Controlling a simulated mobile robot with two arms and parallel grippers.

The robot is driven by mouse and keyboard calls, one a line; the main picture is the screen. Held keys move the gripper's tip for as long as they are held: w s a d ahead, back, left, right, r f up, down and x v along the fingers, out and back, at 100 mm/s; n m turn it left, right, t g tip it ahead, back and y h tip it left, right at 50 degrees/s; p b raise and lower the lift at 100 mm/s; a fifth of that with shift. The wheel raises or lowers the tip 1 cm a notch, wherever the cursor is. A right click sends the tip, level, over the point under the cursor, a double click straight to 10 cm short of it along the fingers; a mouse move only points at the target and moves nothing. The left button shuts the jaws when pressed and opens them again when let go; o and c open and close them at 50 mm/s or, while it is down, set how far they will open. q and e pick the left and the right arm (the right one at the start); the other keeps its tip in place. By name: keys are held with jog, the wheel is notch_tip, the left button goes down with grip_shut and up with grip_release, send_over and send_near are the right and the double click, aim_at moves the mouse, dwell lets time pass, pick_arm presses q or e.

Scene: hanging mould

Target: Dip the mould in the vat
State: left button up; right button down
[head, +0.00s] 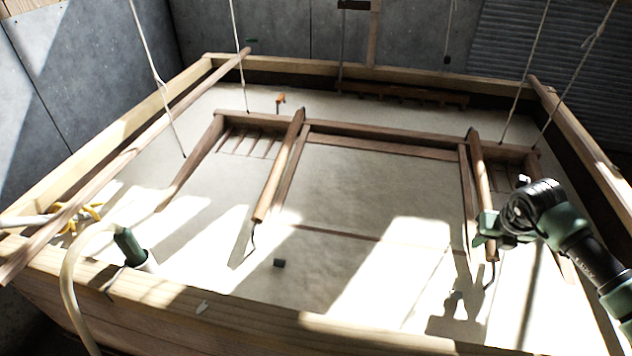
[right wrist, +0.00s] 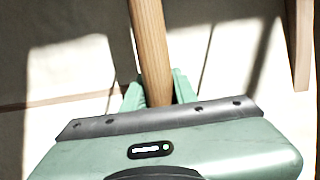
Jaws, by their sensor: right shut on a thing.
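The mould (head: 385,139) is a wooden frame with ribbed side parts, lying in the pale pulp of the vat. Its far bar stands above the surface; its near edge is faint, and I cannot tell how deep it sits. The vat (head: 150,307) is a large wooden box. The mould's left handle (head: 279,166) is a free wooden pole with a hooked end. My right gripper (head: 487,232) is shut around the lower part of the right handle (head: 477,160). In the right wrist view this handle (right wrist: 150,50) runs between the green fingers (right wrist: 155,92).
Several ropes (head: 157,70) hang down around the mould. A wooden pole (head: 130,160) lies along the vat's left side. A pale hose (head: 72,270) with a green end (head: 130,246) hangs over the near left rim. Grey walls stand behind.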

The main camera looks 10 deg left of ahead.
jog(key=shift+s+f, duration=0.15)
jog(key=shift+f, duration=0.1)
notch_tip(320, 180, up, 20)
jog(key=g+p, duration=0.1)
jog(key=p, duration=1.2)
jog(key=shift+g+p, duration=0.3)
jog(key=shift+p, duration=0.05)
